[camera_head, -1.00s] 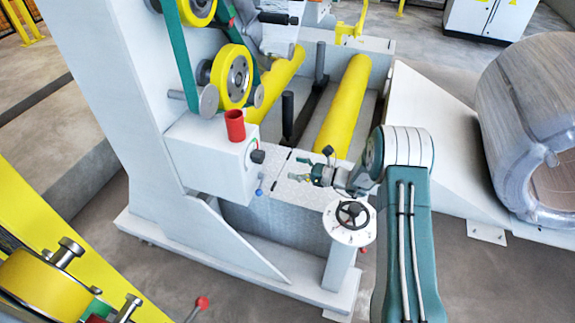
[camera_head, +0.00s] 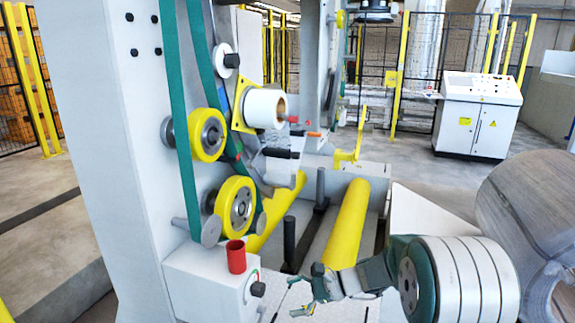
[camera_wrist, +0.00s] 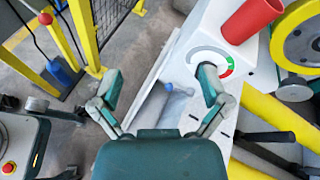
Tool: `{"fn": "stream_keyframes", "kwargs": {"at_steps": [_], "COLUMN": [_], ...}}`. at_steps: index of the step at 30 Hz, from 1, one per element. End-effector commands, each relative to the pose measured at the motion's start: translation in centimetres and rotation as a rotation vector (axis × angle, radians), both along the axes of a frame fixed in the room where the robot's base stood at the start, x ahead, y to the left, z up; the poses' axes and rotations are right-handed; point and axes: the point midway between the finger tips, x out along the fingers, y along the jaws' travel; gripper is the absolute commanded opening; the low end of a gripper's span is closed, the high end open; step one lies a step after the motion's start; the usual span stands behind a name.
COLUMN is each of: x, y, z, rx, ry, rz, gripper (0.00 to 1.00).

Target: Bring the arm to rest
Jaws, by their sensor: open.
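My gripper (camera_head: 294,296) is at the bottom middle of the head view, at the end of my grey-and-green arm. It is in front of the white machine's control box (camera_head: 205,285), to its right. In the wrist view my gripper (camera_wrist: 160,82) has its two green fingers spread wide, with nothing between them. A blue knob and the machine's white edge show beyond the fingers. The red cup (camera_head: 236,257) stands on the control box; it also shows at the top of the wrist view (camera_wrist: 250,20), above and right of the right finger.
Yellow rollers (camera_head: 347,225) lie behind my gripper. Yellow wheels (camera_head: 235,203) and a white roll (camera_head: 264,108) are on the machine column. A white cabinet (camera_head: 478,115) and fencing stand behind. Yellow posts (camera_wrist: 85,35) show in the wrist view.

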Motion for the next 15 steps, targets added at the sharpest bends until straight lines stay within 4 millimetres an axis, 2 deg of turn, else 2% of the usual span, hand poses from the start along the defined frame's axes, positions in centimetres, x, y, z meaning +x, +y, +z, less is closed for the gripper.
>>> {"fn": "stream_keyframes", "kwargs": {"at_steps": [1, 6, 15], "x": [-1.2, -5.4, -12.7], "y": [-0.1, -0.9, -3.7], "z": [1.3, 4.2, 7.7], "rx": [-0.047, -0.214, -0.52], "ry": [-0.047, -0.192, -0.457], "rz": [0.035, 0.156, 0.36], "gripper": [0.96, 0.96, 0.96]}}
